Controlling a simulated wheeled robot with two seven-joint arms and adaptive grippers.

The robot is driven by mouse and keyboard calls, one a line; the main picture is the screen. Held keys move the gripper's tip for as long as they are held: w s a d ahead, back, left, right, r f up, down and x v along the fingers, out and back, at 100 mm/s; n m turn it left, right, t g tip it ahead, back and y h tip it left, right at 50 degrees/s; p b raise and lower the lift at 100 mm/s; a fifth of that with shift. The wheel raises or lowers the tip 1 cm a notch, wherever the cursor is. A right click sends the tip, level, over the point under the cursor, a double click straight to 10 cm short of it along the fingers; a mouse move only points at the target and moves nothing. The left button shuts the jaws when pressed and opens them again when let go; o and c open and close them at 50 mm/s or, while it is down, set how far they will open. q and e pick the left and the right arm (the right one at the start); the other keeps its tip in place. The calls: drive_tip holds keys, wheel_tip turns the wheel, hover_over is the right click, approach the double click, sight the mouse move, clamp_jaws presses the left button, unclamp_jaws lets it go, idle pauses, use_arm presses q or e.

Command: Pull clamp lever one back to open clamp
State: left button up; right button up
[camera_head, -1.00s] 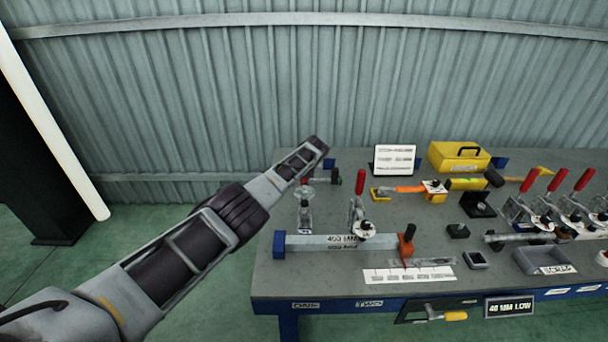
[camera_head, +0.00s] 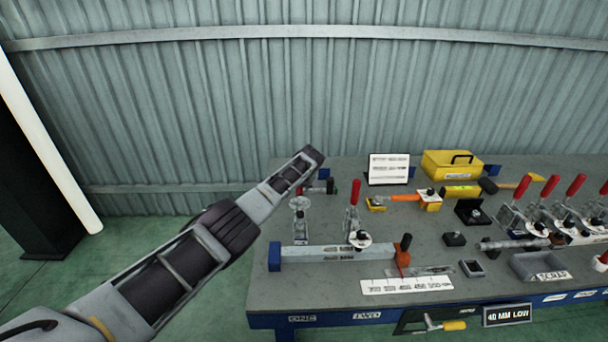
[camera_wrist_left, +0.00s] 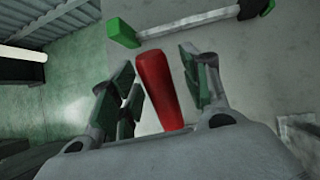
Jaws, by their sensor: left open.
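The left-hand toggle clamp (camera_head: 300,218) stands upright on the bench behind the label ONE. In the left wrist view, a red lever (camera_wrist_left: 158,88) stands between the two fingers of my left gripper (camera_wrist_left: 157,66). The gripper is open, with a gap showing beside the lever. In the head view my left arm reaches in from the left, and its dark end hides the fingers. A second clamp (camera_head: 358,238) with an upright red lever stands to the right, behind the label TWO. My right gripper is out of view.
A long bar with a blue end block (camera_head: 274,257) lies in front of the clamps. A bar with a green end (camera_wrist_left: 122,31) lies beyond the fingers. A sign (camera_head: 389,168), a yellow toolbox (camera_head: 452,165) and several more red-levered clamps stand further right.

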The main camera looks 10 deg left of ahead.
use_arm(q)
drive_tip(key=v, duration=1.1)
idle(1.0)
drive_tip(key=shift+s+r, duration=0.1)
drive_tip(key=shift+r, duration=0.05)
wheel_tip(320, 180, up, 9)
drive_tip(key=p, duration=0.9)
drive_tip(key=shift+r+p, duration=0.55)
drive_tip(key=shift+p, duration=0.05)
